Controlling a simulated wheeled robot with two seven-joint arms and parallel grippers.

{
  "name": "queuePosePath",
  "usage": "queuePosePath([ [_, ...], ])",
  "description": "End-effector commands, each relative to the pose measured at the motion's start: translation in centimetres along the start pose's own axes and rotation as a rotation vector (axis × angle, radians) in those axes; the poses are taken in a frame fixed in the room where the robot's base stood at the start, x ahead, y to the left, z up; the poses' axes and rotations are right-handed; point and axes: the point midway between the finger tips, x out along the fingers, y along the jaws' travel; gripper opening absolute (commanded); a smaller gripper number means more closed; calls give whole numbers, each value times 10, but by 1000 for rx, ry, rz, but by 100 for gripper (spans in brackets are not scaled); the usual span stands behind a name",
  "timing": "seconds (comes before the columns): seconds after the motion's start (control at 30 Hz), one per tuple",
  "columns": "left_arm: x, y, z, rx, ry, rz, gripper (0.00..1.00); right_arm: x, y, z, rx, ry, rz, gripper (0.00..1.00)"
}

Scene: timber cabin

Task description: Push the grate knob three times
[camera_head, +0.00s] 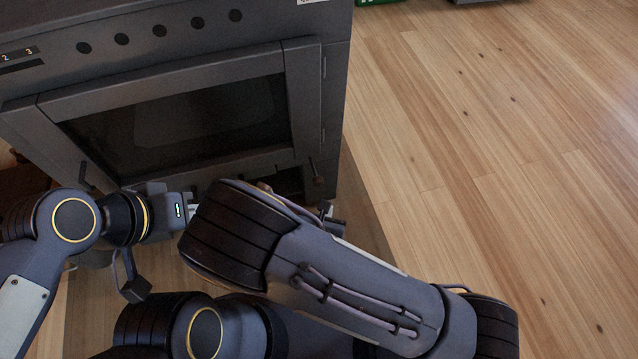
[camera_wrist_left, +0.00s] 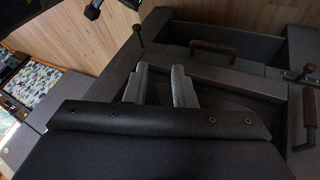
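A small brown knob on a thin rod (camera_head: 319,181) stands at the lower right corner of the dark grey stove (camera_head: 320,110). What looks like the same knob (camera_wrist_left: 138,30) shows in the left wrist view, beyond and slightly left of my fingertips. My left gripper (camera_wrist_left: 160,68) has its two pale fingers apart with nothing between them, and does not touch the knob. In the head view its fingers are mostly hidden behind my right arm. My right arm crosses the foreground; its gripper is largely hidden, and a dark piece with a green light (camera_wrist_left: 92,10) may be part of it.
The stove's glass door (camera_head: 180,125) is closed. In the left wrist view, a drawer handle (camera_wrist_left: 215,47) and a wooden-gripped lever (camera_wrist_left: 308,103) lie to the right of the knob. Wooden floor (camera_head: 490,150) is clear to the stove's right.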

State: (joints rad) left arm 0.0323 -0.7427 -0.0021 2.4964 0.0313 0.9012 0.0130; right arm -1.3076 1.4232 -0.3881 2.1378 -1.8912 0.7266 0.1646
Motion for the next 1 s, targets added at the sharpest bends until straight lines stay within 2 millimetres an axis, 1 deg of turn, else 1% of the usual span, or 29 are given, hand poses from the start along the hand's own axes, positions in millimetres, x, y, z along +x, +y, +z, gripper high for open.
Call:
queuePosePath([
  [0.03,0,0,0,0,0,0,23,-3,-3,-7,-17,14,0,0],
  [0.27,0,0,0,0,0,0,23,-3,-3,-8,-20,15,0,0],
  [0.43,0,0,0,0,0,0,2,-3,-3,-8,-21,15,0,0],
  [0.47,0,0,0,0,0,0,0,-3,-3,-8,-21,15,0,0],
  [1.0,0,0,0,0,0,0,0,-3,-3,-8,-22,14,-1,0],
])
